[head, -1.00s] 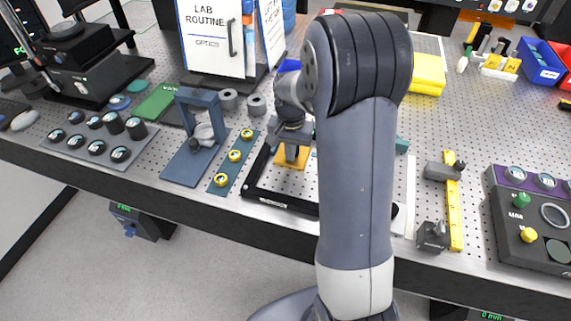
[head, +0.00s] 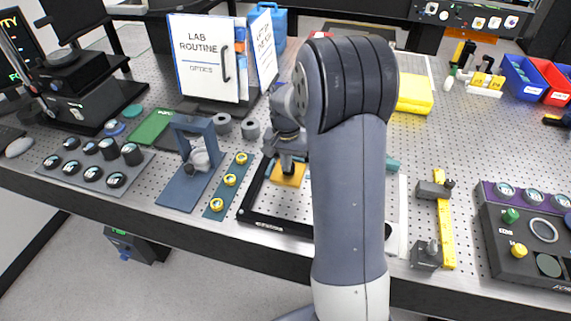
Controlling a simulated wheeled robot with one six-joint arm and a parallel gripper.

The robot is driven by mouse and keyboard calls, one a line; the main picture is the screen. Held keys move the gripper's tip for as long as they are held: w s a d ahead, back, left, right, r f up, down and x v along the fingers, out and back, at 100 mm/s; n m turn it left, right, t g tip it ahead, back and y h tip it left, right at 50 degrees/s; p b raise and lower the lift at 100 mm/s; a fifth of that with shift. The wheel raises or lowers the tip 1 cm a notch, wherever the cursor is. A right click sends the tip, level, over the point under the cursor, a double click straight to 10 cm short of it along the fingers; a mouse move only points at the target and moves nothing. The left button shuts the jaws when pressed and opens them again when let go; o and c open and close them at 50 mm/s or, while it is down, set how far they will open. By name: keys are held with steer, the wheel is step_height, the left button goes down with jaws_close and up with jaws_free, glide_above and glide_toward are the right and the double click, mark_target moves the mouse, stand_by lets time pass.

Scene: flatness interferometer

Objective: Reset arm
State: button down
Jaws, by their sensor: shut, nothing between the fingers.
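My gripper (head: 289,160) is at the end of my arm, in the middle of the head view. It points down over a black-framed tray (head: 262,221) on the perforated bench. A small orange-yellow block (head: 288,178) shows just below the fingers; I cannot tell whether they touch it. The gripper is small in the picture, and its fingers are shut with nothing held. My upper arm hides the middle and right part of the tray.
On the bench (head: 460,140), a blue-grey stand (head: 182,192) and a strip with yellow knobs (head: 226,190) lie left of the tray. A Lab Routine binder (head: 205,80) stands behind. A yellow rail (head: 446,225) and a control box (head: 520,220) are to the right.

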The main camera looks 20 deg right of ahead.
mark_target(285, 181)
step_height(285, 181, up, 7)
steer(key=p, duration=0.4)
step_height(285, 181, down, 10)
steer(key=b, duration=0.7)
steer(key=shift+f, duration=0.15)
steer(key=shift+s+a+r, duration=0.25)
steer(key=shift+s+a, duration=0.05)
steer(key=shift+s, duration=0.15)
steer(key=shift+w, duration=0.1)
